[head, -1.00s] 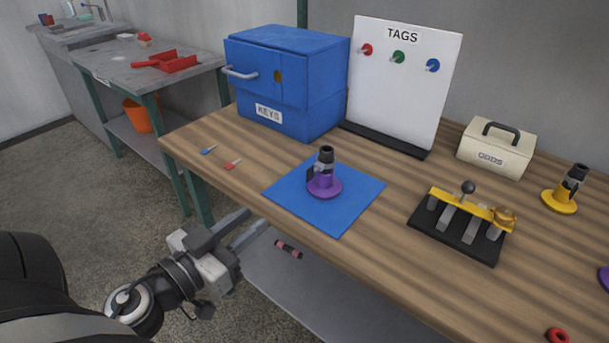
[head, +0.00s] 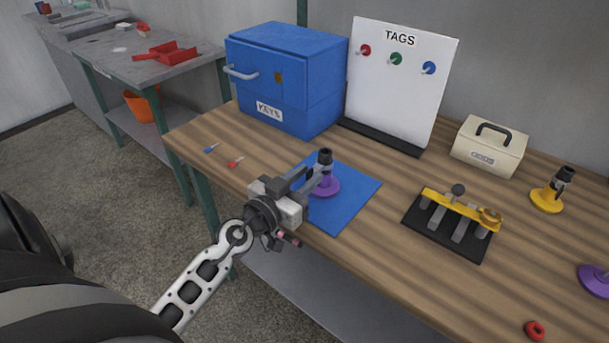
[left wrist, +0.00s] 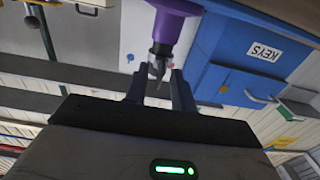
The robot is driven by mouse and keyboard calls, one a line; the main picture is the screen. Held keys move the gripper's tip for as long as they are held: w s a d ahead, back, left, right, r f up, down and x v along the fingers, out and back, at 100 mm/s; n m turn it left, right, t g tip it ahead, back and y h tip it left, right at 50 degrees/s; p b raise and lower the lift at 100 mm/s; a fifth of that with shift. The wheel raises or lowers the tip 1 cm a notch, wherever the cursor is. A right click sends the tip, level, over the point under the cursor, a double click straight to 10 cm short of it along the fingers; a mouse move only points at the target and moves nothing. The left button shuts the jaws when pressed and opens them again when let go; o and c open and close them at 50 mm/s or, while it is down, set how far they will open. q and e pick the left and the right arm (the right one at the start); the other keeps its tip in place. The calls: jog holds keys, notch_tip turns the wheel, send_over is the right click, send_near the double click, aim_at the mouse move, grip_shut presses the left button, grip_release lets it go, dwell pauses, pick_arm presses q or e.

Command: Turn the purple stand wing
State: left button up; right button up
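The purple stand (head: 328,187) has a round purple base and a dark upright top with a grey collar. It stands upright on the blue mat (head: 356,196). My left gripper (head: 311,179) is low beside it on its left, fingers pointing at it and covering part of its side. In the left wrist view the stand (left wrist: 173,28) hangs in from the top. The two dark fingers of my left gripper (left wrist: 159,84) are apart, with the stand's small grey wing (left wrist: 158,68) at the gap between their tips. I cannot tell whether they touch it. My right gripper is out of view.
Behind are a blue key cabinet (head: 290,75) and a white tag board (head: 402,75). To the right are a lever rack (head: 450,228), a yellow stand (head: 547,200) and a cream box (head: 488,150). Small blue and red keys (head: 235,162) lie left of the mat.

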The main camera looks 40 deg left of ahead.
pick_arm(q)
grip_shut()
